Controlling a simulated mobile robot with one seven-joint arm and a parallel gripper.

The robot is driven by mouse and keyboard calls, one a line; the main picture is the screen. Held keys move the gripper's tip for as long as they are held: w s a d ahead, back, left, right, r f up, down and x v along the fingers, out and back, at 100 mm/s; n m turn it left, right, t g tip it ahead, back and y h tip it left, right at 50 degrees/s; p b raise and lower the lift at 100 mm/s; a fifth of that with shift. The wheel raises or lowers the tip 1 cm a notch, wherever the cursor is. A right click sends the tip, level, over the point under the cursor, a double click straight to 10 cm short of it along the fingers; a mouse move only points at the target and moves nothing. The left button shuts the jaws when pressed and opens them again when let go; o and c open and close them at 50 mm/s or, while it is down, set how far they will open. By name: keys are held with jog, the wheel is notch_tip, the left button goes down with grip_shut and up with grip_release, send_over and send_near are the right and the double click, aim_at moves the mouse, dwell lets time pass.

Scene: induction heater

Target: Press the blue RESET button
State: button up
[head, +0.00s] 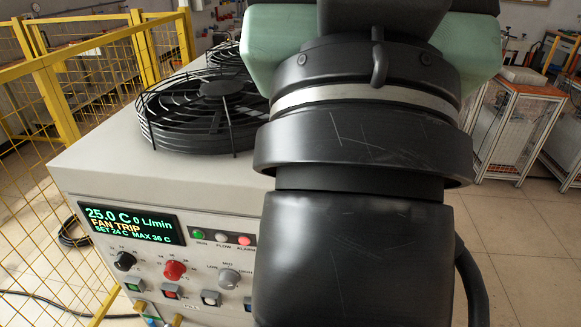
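The control panel (190,258) is on the front of a beige cabinet in the head view, left of my arm. Its lower row has a green button (133,287), a red button (171,292), a pale button (210,298) and, at the right, a button that looks blue (248,303). My arm partly covers this last one, and I cannot read its label. The black body of my gripper (352,262) fills the lower middle of the view, in front of the cabinet. Its fingertips do not show, so contact with any button cannot be seen.
The display (124,226) reads FAN TRIP. The green lamp (198,234) looks lit; the alarm lamp (245,240) is red. Knobs, including a red one (173,270), sit above the buttons. Fan guards (200,112) top the cabinet. A yellow mesh fence (60,150) stands left.

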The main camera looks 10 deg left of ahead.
jog(key=shift+w+d, duration=0.1)
jog(key=shift+d, duration=0.15)
jog(key=shift+c, duration=0.4)
jog(key=shift+a, duration=0.1)
grip_shut()
dwell(1.1)
